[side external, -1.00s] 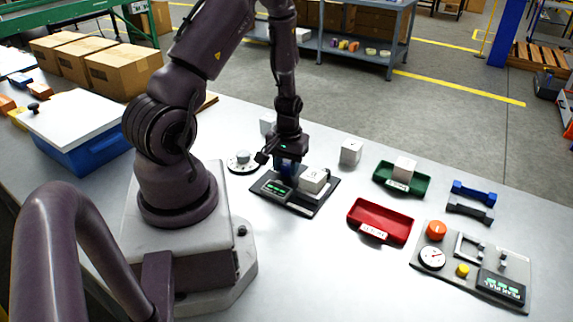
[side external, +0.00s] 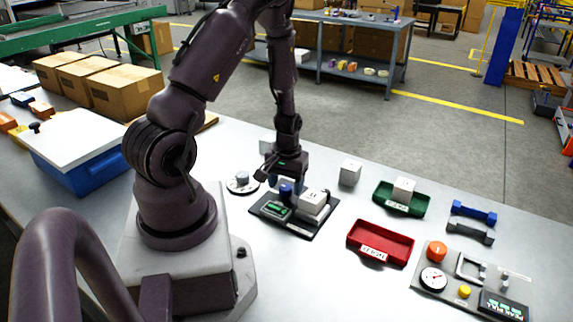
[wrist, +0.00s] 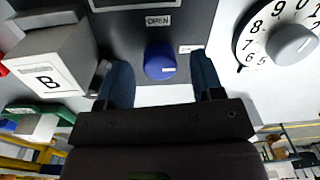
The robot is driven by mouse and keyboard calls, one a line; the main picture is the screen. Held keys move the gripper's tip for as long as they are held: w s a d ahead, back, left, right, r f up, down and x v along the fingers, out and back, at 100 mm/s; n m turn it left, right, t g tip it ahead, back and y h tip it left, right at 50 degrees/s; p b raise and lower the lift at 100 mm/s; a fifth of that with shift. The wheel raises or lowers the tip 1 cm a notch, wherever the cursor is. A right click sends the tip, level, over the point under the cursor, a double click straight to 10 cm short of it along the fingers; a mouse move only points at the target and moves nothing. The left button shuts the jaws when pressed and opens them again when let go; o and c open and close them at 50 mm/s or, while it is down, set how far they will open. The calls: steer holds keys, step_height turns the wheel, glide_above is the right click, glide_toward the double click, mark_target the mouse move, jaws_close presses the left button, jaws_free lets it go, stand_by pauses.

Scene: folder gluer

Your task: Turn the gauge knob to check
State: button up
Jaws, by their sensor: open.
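The blue knob (side external: 286,189) stands on the black gauge plate (side external: 300,234) in front of my arm. The wrist view shows the knob (wrist: 160,63) with an OPEN label above it; a small label at its right is too small to read. My gripper (side external: 287,181) is open and just above the knob. In the wrist view its blue fingers (wrist: 160,75) appear on either side of the knob, apart from it. A white box marked B (wrist: 45,75) sits in the gauge beside the knob.
A numbered dial with a grey knob (side external: 242,178) stands close left of the gauge. A panel with an orange knob (side external: 437,251) is further right.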

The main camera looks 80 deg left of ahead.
mark_target(287, 188)
step_height(287, 188, up, 12)
stand_by(0.4)
steer(key=shift+d, duration=0.15)
steer(key=s+d+r+m+t, duration=0.3)
steer(key=d+r+m+t, duration=0.3)
steer(key=d+r, duration=1.4)
steer(key=d+m, duration=0.1)
steer(key=m, duration=0.3)
steer(key=shift+s+d+r+m, duration=0.15)
steer(key=shift+r+m, duration=0.05)
steer(key=shift+m, duration=0.1)
stand_by(1.9)
